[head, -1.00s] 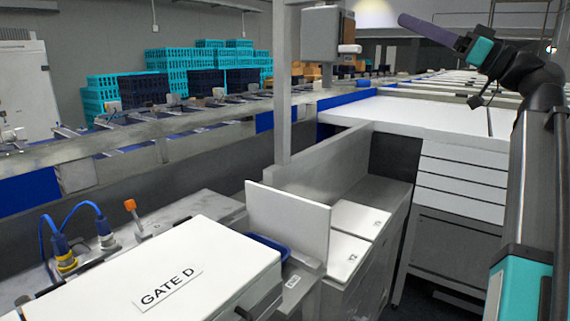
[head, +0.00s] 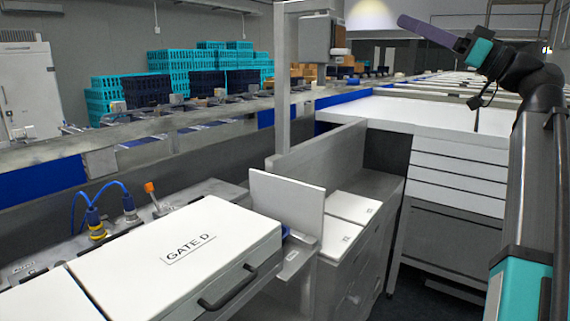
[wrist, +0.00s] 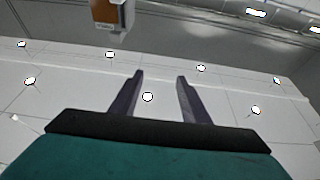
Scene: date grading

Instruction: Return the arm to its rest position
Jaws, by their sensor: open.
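My gripper (wrist: 160,77) shows in the wrist view with its two dark fingers spread apart and nothing between them. In the head view, my gripper (head: 402,22) is at the upper right, raised well above the benches and pointing left. My arm rises along the right edge of that view and bends at the top. The fingers touch nothing.
A white GATE D box (head: 175,258) with a dark handle fills the lower left. A conveyor (head: 180,135) runs behind it, with teal crates (head: 168,66) beyond. A grey post (head: 283,80) carries a grey box (head: 316,38). White drawers (head: 462,170) stand right.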

